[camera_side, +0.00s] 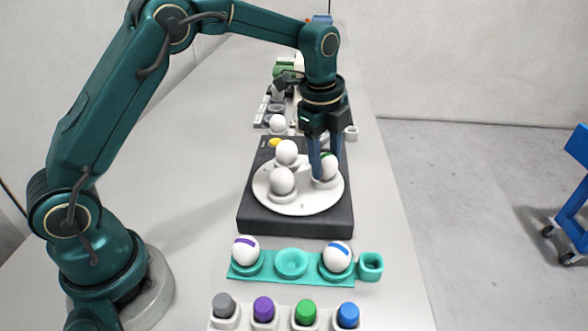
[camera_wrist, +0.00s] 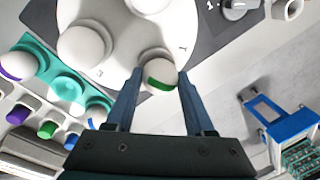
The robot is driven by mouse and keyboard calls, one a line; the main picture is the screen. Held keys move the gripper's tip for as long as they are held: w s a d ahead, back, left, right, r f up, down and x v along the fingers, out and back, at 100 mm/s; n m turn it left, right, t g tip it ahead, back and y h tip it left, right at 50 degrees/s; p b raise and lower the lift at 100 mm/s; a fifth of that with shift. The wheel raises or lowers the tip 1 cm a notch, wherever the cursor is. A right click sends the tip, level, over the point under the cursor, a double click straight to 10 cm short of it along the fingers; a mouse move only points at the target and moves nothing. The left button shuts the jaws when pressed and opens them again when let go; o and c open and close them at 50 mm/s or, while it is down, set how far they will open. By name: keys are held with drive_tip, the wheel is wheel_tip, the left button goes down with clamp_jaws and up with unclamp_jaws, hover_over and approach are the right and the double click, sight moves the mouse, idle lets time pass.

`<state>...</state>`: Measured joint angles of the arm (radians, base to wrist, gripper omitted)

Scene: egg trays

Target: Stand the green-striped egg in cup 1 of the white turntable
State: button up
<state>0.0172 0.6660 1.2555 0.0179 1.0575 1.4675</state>
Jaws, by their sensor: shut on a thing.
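The green-striped egg (camera_side: 328,170) stands at the right side of the white turntable (camera_side: 302,207), in or just over a cup there. It also shows in the wrist view (camera_wrist: 160,75), with its green stripe facing the gripper. My gripper (camera_side: 322,172) points down with its blue fingers on both sides of this egg, shut on it. In the wrist view the fingers (camera_wrist: 158,90) flank the egg. Two plain white eggs stand in other turntable cups, one at the back (camera_side: 287,152) and one at the front left (camera_side: 282,181). The egg's lower end is partly hidden.
A teal tray (camera_side: 268,279) in front holds a purple-striped egg (camera_side: 246,250), an empty middle cup (camera_side: 291,262) and a blue-striped egg (camera_side: 338,257). Colored pegs stand in a white rack (camera_side: 284,318). The turntable sits on a dark base (camera_side: 290,228).

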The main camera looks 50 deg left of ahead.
drive_tip(key=shift+f, duration=0.25)
idle(0.5)
drive_tip(key=o, duration=0.9)
drive_tip(key=shift+s+r, duration=0.25)
drive_tip(key=shift+r, duration=1.05)
drive_tip(key=shift+s+r, duration=0.2)
drive_tip(key=shift+r, duration=1.05)
drive_tip(key=shift+r, duration=2.05)
